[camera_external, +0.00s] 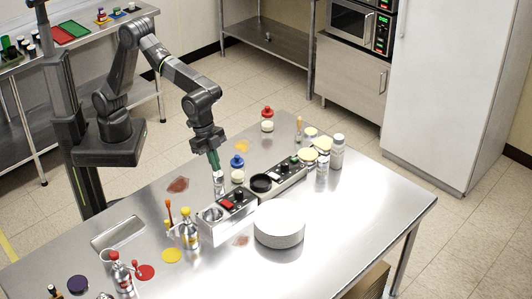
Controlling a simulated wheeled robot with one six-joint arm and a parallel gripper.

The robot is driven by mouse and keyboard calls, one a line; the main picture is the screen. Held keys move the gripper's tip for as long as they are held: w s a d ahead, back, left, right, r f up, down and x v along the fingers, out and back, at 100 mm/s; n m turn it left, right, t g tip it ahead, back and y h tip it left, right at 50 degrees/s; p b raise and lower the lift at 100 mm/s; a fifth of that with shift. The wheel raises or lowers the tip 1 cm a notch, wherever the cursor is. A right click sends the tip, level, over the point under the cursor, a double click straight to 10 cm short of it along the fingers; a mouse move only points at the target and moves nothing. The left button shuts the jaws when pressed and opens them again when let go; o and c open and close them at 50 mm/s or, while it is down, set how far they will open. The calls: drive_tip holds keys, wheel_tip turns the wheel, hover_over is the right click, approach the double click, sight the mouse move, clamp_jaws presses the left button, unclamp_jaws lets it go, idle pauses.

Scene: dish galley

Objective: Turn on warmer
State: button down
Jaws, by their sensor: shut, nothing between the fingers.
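Two low metal countertop units stand end to end near the middle of the steel table; I cannot tell which is the warmer. The nearer unit (228,228) has a black top panel with a red switch (227,204) and a round opening beside it. The farther unit (290,182) has a black panel with small controls and a dark round well (261,183). My gripper (214,167) points down with its green fingers shut and empty. It is behind and left of the units, close above a small silver-and-white container (219,184), and apart from the red switch in the picture.
A stack of white plates (279,224) stands in front of the units. A blue-topped jar (237,169) is right of my gripper. Several lidded containers (322,145) crowd the right end; bottles (188,233) stand at left. The table's front right (375,215) is clear.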

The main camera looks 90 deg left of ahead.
sight(230, 205)
drive_tip(key=shift+v, duration=0.8)
drive_tip(key=shift+w, duration=0.1)
drive_tip(key=shift+w+d+r+b, duration=0.2)
drive_tip(key=shift+w+d+b, duration=0.35)
drive_tip(key=shift+b, duration=0.45)
drive_tip(key=shift+s, duration=0.1)
drive_tip(key=p+x, duration=0.1)
drive_tip(key=x, duration=0.8)
drive_tip(key=p+x, duration=0.1)
drive_tip(key=x, duration=0.3)
drive_tip(key=shift+s+a+f+p, duration=0.15)
drive_tip(key=shift+a+f+p, duration=0.05)
drive_tip(key=shift+f+p, duration=0.15)
drive_tip(key=shift+f, duration=0.25)
